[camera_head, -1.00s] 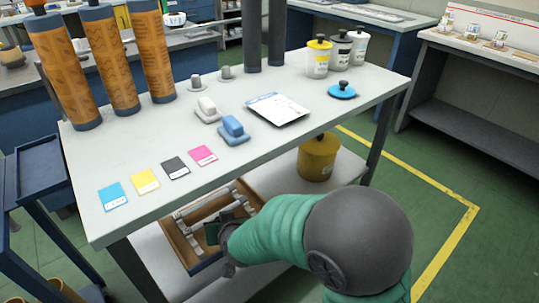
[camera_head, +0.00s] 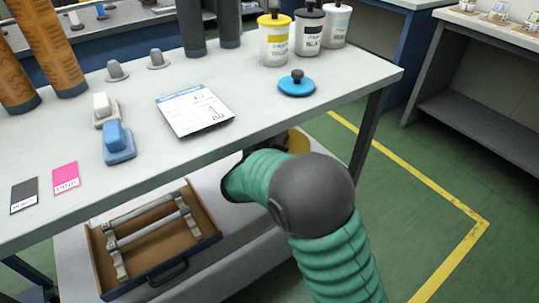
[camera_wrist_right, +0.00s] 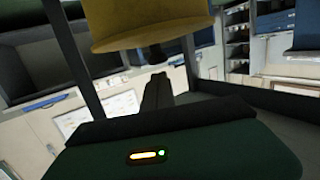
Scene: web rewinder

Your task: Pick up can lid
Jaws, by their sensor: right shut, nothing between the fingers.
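A blue round lid (camera_head: 297,88) with a black knob lies flat on the grey table top near its right front edge. My left gripper is not in view.
Yellow-, black- and white-marked cans (camera_head: 308,30) stand at the table's back right. A paper sheet (camera_head: 195,109), a blue block (camera_head: 118,148) and colour cards lie on the table (camera_head: 250,112). A wooden tray (camera_head: 205,235) sits on the lower shelf. Green floor is free at right.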

